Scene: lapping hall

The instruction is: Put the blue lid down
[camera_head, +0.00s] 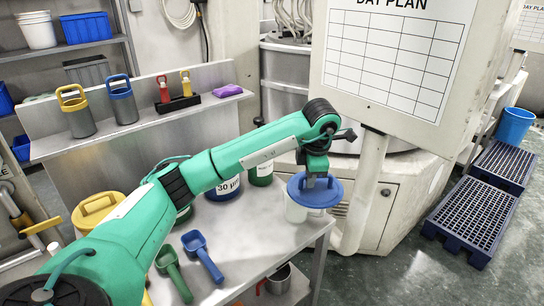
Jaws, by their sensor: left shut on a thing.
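The blue lid (308,196) is a round disc near the right corner of the metal table (262,232). My left gripper (316,172) comes down from above and is shut on the middle of the lid. A pale container (296,212) shows under the left part of the lid. I cannot tell whether the lid touches it. The lid hides the container's top. My right gripper is not in view.
A jar marked 30 µm (224,190) and a green jar (261,175) stand behind my arm. A blue scoop (203,256), a green scoop (173,273) and a yellow-lidded container (95,210) are on the left. Bare table lies between the scoops and the lid.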

